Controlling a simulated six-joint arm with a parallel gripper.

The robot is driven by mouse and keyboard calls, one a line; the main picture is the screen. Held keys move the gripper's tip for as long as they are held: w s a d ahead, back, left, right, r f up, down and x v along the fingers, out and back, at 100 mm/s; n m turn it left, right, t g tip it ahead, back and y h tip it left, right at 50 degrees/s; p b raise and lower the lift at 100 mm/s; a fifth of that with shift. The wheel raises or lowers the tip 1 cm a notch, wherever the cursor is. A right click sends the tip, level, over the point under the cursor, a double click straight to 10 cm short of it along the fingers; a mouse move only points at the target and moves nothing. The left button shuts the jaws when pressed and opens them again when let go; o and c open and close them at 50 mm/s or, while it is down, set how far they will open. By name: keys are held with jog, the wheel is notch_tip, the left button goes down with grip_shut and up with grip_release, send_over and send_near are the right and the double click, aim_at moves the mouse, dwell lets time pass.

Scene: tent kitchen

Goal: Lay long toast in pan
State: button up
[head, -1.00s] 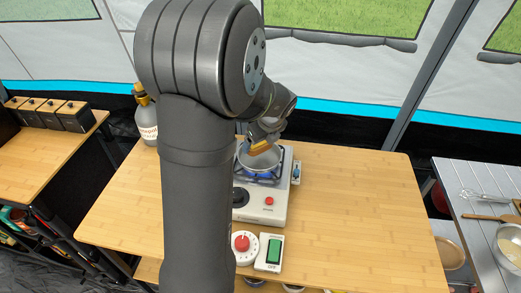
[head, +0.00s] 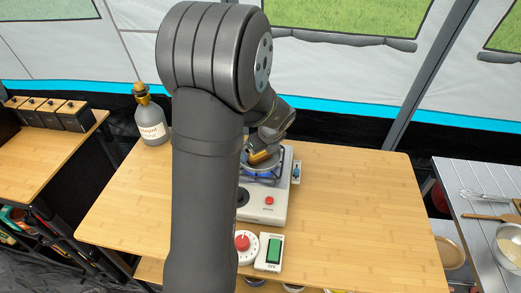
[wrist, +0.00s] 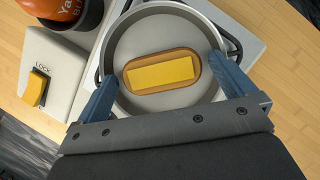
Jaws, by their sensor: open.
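The long toast (wrist: 162,72) is a brown oval slice with a yellow slab on top. In the wrist view it lies flat on the floor of the grey pan (wrist: 125,38), near its middle. The toast also shows in the head view (head: 261,156), inside the pan on the stove. My gripper (wrist: 160,74) is open. Its two blue fingers stand wide apart, one on each side of the toast and clear of it. Their tips reach over the inside of the pan. In the head view my arm and wrist hide part of the pan.
The pan stands on a white stove (head: 262,207) with a red knob. A gas bottle (head: 149,122) stands at the back left. The table's right side is clear.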

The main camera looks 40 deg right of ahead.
jog(key=v, duration=1.2)
jog(key=shift+r, duration=0.1)
jog(key=x, duration=1.2)
jog(key=shift+w, duration=0.1)
jog(key=shift+r, duration=1.95)
